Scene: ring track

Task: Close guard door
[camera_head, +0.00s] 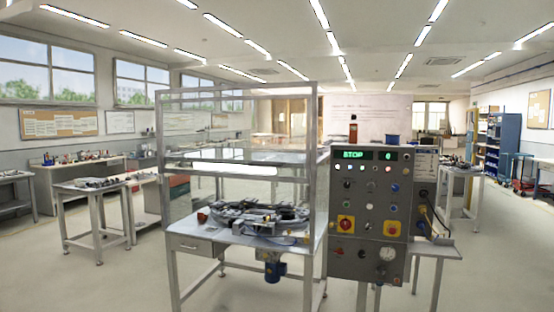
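A machine guard (313,150) with a metal frame and clear panels stands on a grey table (205,235) in the middle of the view. A see-through framed panel fills the upper front, and a horizontal bar (235,178) crosses at about mid height. Below that bar the black ring track (260,216) shows on the table top. The clear panels make it hard to tell which one is the guard door and whether the lower front is open. My gripper is not in view.
A grey control panel (368,215) stands right of the guard, with a green "STOP" display, buttons and a red-and-yellow switch. Workbenches (95,210) stand at left, blue shelves (503,145) at right. The floor in front is clear.

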